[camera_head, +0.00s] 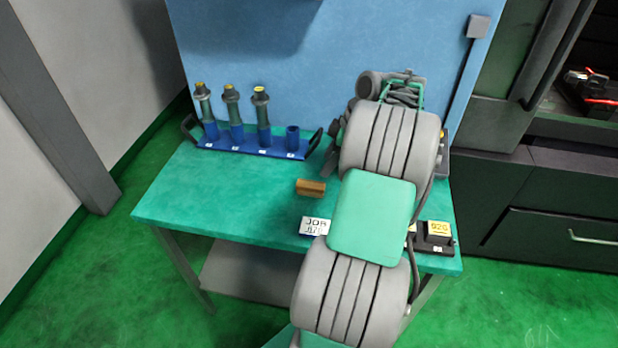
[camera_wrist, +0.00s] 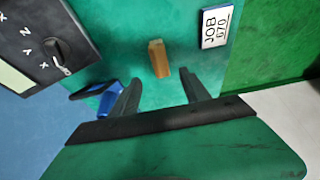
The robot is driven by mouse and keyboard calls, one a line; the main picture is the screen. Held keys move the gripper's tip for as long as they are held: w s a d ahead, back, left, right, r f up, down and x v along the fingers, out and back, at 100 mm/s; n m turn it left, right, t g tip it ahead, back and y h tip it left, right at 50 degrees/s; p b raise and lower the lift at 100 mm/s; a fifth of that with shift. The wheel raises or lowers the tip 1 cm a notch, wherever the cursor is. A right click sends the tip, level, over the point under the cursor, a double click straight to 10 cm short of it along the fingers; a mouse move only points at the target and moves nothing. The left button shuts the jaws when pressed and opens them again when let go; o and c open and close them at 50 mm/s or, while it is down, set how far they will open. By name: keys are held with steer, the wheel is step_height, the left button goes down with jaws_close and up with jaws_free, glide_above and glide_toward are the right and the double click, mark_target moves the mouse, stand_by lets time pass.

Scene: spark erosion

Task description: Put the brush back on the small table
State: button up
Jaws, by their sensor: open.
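A small brown block, which looks like the brush (camera_head: 311,187), lies on the green top of the small table (camera_head: 190,195), near its middle. It also shows in the wrist view (camera_wrist: 158,58), just ahead of the fingertips and roughly between their lines. I see no bristles clearly. My gripper (camera_wrist: 160,77) is open, with its two dark fingers apart and nothing held. Whether the fingers are level with the brush or above it I cannot tell. In the head view my arm covers the right part of the table and most of the gripper.
A blue rack (camera_head: 250,147) with several holders stands at the table's back left. A white JOB sign (camera_head: 314,226) lies near the brush, and a black box with a yellow label (camera_head: 438,230) sits at the front right. The table's left front is clear.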

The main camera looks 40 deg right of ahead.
steer(key=w+a+r+m+h, duration=0.1)
steer(key=w+a+r+m, duration=0.15)
steer(key=a, duration=0.95)
steer(key=w+a+r+m+h, duration=0.1)
steer(key=a+r, duration=0.3)
steer(key=a, duration=0.7)
steer(key=s+a+f+m, duration=0.1)
steer(key=s+a+m, duration=0.3)
steer(key=s+a, duration=0.6)
steer(key=shift+a+f+h, duration=0.25)
steer(key=shift+a+h, duration=0.15)
steer(key=shift+a, duration=0.25)
steer(key=shift+s, duration=0.1)
